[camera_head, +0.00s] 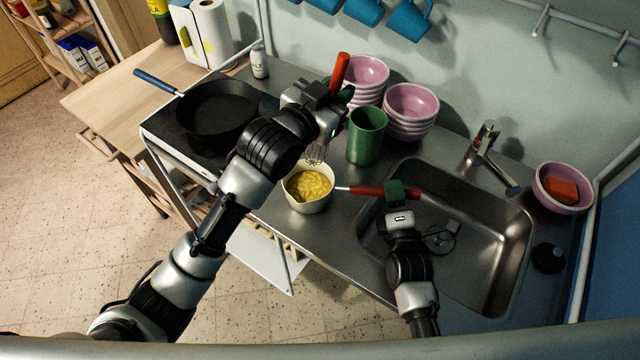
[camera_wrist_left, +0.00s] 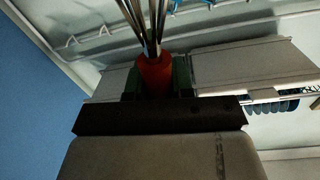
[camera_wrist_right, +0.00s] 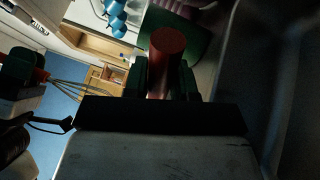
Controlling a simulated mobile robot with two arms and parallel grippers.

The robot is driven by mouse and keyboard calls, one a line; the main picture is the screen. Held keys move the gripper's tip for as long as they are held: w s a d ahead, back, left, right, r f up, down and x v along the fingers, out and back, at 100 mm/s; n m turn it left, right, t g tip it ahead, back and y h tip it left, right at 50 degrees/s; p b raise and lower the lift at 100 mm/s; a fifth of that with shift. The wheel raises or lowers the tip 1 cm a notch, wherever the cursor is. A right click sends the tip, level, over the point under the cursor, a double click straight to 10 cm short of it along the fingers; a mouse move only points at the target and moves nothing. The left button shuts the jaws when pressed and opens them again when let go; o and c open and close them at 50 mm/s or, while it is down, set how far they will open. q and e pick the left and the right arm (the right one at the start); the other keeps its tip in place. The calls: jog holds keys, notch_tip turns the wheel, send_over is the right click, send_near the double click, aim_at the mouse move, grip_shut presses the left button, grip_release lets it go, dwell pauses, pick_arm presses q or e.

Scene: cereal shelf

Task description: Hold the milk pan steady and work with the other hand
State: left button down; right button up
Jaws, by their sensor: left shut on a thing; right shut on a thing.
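The milk pan (camera_head: 306,207) is cream-coloured, holds a yellow mixture, and is level near the counter's front edge. I cannot tell whether it touches the counter. My right gripper (camera_head: 396,191) is shut on its red handle (camera_head: 366,190), over the sink's left rim; the handle also fills the right wrist view (camera_wrist_right: 168,48). My left gripper (camera_head: 338,92) is shut on a whisk with a red handle (camera_head: 341,70). The whisk's wires (camera_head: 316,152) hang down at the pan's far rim, seemingly above the mixture. The whisk's red handle shows in the left wrist view (camera_wrist_left: 155,75).
A green cup (camera_head: 367,140) and stacked pink bowls (camera_head: 411,106) stand close behind the pan. A black frying pan (camera_head: 215,108) sits on the stove to the left. The sink (camera_head: 490,235) lies to the right, with a tap (camera_head: 487,140) and a pink bowl (camera_head: 552,196) beyond.

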jog(key=o, duration=1)
jog(key=shift+c, duration=0.2)
jog(key=shift+s+d+f+p, duration=0.1)
jog(key=shift+s+f+p, duration=0.2)
jog(key=shift+s, duration=2.85)
jog(key=shift+s+d+f+p, duration=0.1)
jog(key=shift+s+f, duration=0.35)
jog(key=shift+s, duration=2.7)
jog(key=shift+s+d+f+p, duration=0.15)
jog(key=shift+s+f, duration=0.2)
jog(key=shift+s, duration=2.8)
jog(key=shift+a, duration=0.1)
jog(key=shift+w, duration=0.15)
